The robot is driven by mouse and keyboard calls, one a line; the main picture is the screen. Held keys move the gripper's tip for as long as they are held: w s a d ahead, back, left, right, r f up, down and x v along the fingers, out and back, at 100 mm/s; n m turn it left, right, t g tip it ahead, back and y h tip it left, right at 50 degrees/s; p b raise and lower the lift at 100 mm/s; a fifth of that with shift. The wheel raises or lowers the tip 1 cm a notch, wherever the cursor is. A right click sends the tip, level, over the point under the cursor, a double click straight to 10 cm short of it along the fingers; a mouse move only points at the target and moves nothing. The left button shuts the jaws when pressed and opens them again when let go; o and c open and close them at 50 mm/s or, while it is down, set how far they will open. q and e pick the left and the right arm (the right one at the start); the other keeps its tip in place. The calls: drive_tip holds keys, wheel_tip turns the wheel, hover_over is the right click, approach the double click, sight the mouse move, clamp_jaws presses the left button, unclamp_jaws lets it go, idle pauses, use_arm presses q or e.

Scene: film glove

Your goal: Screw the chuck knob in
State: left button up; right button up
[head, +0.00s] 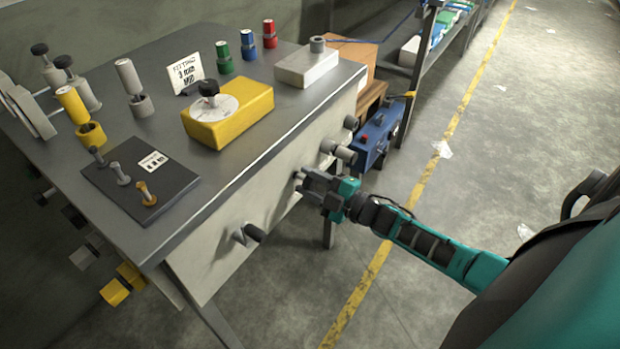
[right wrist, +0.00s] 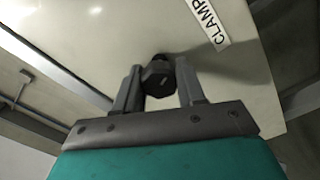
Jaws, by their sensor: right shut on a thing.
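My right gripper (head: 304,187) is at the bench's pale front panel (head: 222,255). In the right wrist view, its two fingers stand on either side of a dark, faceted knob (right wrist: 158,78) and are shut on it. The knob sits at the panel, with a "CLAMP" label (right wrist: 208,22) close by. I cannot tell whether this is the chuck knob, or how far in it is. In the head view the gripper mostly hides the knob. Another dark knob (head: 253,233) sticks out of the panel farther left. My left gripper is not in view.
Several grey knobs (head: 345,154) stick out at the panel's right end. The bench top (head: 255,130) holds a yellow block (head: 245,113), a dark plate with pegs (head: 103,180) and coloured cylinders. A blue box (head: 368,148) stands beyond. The floor at right is mostly clear.

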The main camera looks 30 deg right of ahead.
drive_tip(key=m, duration=0.2)
drive_tip(key=shift+s+m+p, duration=0.1)
drive_tip(key=shift+m+p, duration=0.25)
drive_tip(key=shift+m, duration=0.05)
drive_tip(key=m, duration=0.3)
drive_tip(key=shift+m+p, duration=0.3)
drive_tip(key=shift+p, duration=0.1)
drive_tip(key=m, duration=0.3)
drive_tip(key=shift+d+m, duration=0.1)
drive_tip(key=shift+m, duration=0.2)
drive_tip(key=m, duration=0.4)
drive_tip(key=shift+f+m+p, duration=0.1)
drive_tip(key=shift+m+p, duration=0.2)
drive_tip(key=m, duration=0.2)
drive_tip(key=shift+d+m, duration=0.1)
drive_tip(key=shift+m, duration=0.2)
drive_tip(key=m, duration=0.3)
drive_tip(key=shift+m+b, duration=0.3)
drive_tip(key=m, duration=0.3)
drive_tip(key=shift+f+m+b, duration=0.1)
drive_tip(key=shift+m+b, duration=0.2)
drive_tip(key=shift+b, duration=0.05)
drive_tip(key=shift+d+m+b, duration=0.1)
drive_tip(key=shift+m+b, duration=0.25)
drive_tip(key=shift+m, duration=1.35)
